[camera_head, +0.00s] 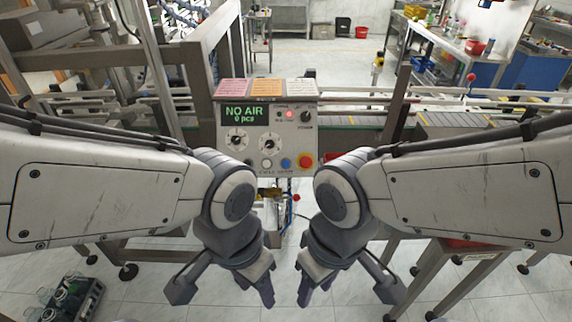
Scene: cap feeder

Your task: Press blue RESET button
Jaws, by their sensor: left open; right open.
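The control box (227,146) faces me in the middle of the view. Its green display (244,115) reads "NO AIR" and "0 pcs". The blue RESET button (285,163) is in the box's bottom row, between a white button (267,163) and a larger red button (305,161). My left gripper (224,294) hangs below the box to the left, open and empty. My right gripper (348,293) hangs below the box to the right, open and empty. Both are apart from the button, and nothing covers it.
A red lamp (289,114) glows on the box's upper right. Two dials and a black knob (306,116) are also on the panel. A conveyor (350,121) runs behind the box. A metal frame post (398,100) stands to its right. The floor below the grippers looks clear.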

